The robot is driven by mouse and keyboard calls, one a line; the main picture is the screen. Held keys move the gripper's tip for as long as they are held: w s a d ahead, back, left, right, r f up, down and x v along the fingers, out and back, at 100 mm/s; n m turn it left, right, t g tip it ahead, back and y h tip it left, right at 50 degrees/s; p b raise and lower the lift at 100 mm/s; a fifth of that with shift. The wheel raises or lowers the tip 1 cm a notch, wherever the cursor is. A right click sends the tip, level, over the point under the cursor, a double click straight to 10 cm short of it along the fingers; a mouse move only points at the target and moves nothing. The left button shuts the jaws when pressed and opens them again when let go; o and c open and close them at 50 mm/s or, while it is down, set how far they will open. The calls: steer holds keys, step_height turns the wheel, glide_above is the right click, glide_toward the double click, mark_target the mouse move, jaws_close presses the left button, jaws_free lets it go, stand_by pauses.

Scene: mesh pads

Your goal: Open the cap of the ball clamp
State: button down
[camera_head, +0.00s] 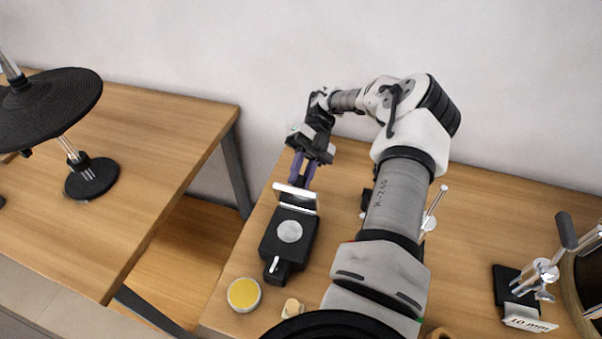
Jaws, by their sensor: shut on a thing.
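The ball clamp (271,246) looks to be the black device near the left edge of the near table. It has a round pale disc on top and a short handle at its front. Its cap (296,199), a plate with a pale bright edge, stands raised at the back end of the device, away from the disc. My gripper (301,179) reaches down from behind with its purple fingers at the cap's upper edge. It is shut on the cap; the fingertips are partly hidden behind the plate.
A yellow-topped round tin (244,294) and a small beige piece (292,308) lie in front. My arm crosses the table's middle. A metal clamp-like device (535,276) stands at right. A gap separates the left table (150,135), which holds a black round stand (92,179).

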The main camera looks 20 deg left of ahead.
steer(key=c, duration=1.3)
jaws_free()
steer(key=shift+o, duration=0.2)
steer(key=shift+s, duration=0.15)
